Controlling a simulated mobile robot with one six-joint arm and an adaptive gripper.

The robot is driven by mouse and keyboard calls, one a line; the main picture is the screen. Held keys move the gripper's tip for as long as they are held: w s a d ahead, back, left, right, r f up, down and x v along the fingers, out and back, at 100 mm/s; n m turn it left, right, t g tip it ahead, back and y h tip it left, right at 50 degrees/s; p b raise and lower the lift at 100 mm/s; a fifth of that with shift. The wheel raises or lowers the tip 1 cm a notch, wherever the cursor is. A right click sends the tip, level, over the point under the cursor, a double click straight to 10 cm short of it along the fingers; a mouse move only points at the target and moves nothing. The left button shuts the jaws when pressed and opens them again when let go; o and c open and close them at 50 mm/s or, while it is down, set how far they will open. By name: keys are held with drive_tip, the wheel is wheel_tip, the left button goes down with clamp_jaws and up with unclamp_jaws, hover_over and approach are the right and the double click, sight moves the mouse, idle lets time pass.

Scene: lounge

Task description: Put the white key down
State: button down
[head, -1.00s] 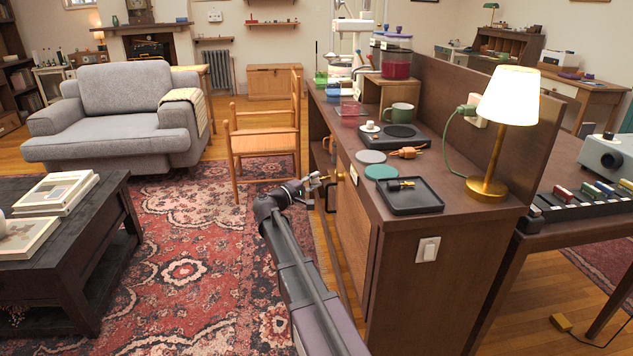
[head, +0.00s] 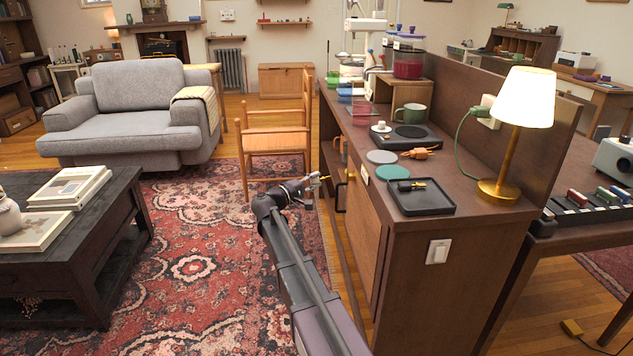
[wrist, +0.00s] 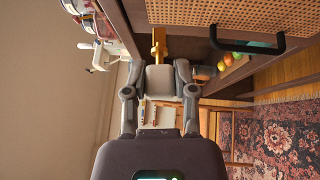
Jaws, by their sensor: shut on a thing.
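My gripper (head: 312,187) is shut on the white key (wrist: 160,78) and holds it in the air beside the left side of the wooden cabinet (head: 405,275). In the wrist view, the key's pale block sits between my two fingers (wrist: 159,90), with its brass part pointing away from my palm. In the head view only a small brass tip shows past the fingers. The cabinet top lies to the right of and above my gripper.
A black tray (head: 440,208) holding a dark piece with a brass end lies on the cabinet top. Green and grey discs (head: 381,172), an orange piece (head: 418,153), a mug (head: 410,113) and a lamp (head: 497,187) are nearby. A chair (head: 272,143) stands behind my gripper.

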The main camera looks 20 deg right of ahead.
drive_tip(key=shift+r, duration=0.15)
wheel_tip(320, 180, up, 38)
drive_tip(key=p, duration=3.8)
drive_tip(key=shift+a, duration=0.1)
